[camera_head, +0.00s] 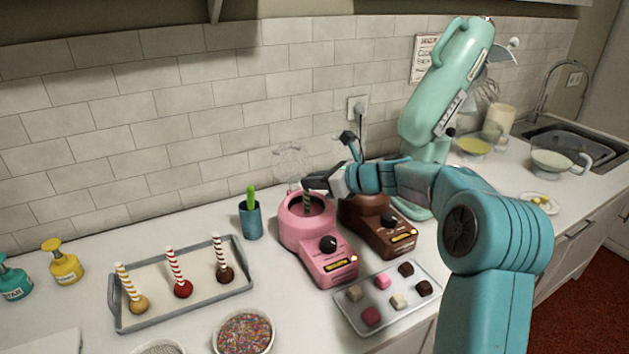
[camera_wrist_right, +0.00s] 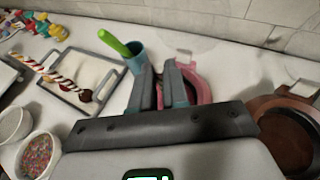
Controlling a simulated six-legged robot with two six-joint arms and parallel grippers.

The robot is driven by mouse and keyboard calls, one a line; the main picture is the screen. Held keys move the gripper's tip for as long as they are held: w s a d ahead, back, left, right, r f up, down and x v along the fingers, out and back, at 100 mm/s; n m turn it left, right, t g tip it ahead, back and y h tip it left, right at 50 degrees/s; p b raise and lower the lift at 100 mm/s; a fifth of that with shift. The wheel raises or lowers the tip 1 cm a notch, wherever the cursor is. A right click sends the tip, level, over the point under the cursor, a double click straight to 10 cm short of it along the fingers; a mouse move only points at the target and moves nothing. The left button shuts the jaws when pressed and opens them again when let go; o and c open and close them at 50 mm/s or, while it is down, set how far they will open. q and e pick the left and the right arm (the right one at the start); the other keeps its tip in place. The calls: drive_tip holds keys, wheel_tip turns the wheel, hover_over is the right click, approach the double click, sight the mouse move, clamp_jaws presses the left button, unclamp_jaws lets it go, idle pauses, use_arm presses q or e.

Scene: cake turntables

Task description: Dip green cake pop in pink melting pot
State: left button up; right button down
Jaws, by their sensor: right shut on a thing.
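The pink melting pot (camera_head: 303,237) stands on the counter, its round opening facing up and its dial panel facing forward. My right gripper (camera_head: 313,182) is above the opening, shut on the green-striped stick of the green cake pop (camera_head: 307,201). The stick points down into the pot. The ball end is not clearly visible, so I cannot tell how deep it sits. In the right wrist view the gripper fingers (camera_wrist_right: 167,88) are close together, and the pink pot (camera_wrist_right: 204,90) shows beside and behind them. My left gripper is not in view.
A brown melting pot (camera_head: 383,232) stands right of the pink one. A teal cup (camera_head: 251,222) with a green-handled tool stands left. A tray (camera_head: 205,297) holds three striped cake pops. A chocolate tray (camera_head: 388,318) and sprinkle bowl (camera_head: 243,332) lie in front.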

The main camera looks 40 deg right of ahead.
wheel_tip(320, 180, up, 6)
drive_tip(key=p, duration=0.6)
idle(0.6)
drive_tip(key=shift+r, duration=0.1)
idle(0.5)
